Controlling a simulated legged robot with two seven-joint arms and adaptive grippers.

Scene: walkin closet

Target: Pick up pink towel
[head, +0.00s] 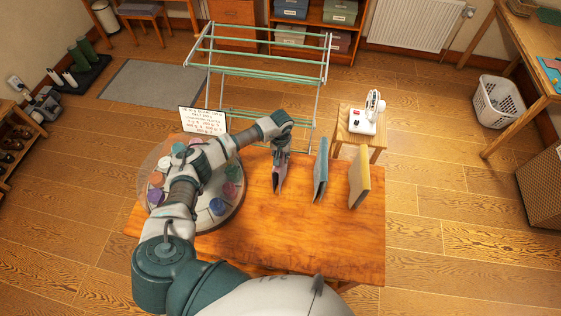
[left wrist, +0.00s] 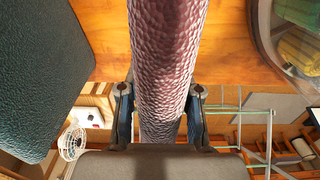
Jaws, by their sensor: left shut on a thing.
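The pink towel (head: 278,180) is a thin folded slab standing upright near the back of the wooden table (head: 330,240). My left gripper (head: 281,160) is above it, with its fingers closed around its upper part. In the left wrist view the textured pink towel (left wrist: 168,50) runs between the two fingers of my left gripper (left wrist: 160,95), one on each side. I cannot tell whether its lower edge touches the table. My right gripper is not in view.
A blue-teal towel (head: 320,172) and a yellow towel (head: 359,180) stand upright to the right. A round tray of colored jars (head: 217,207) is left, partly behind my arm. A drying rack (head: 262,60) and a stool with a white fan (head: 368,118) stand beyond. The table's front right is clear.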

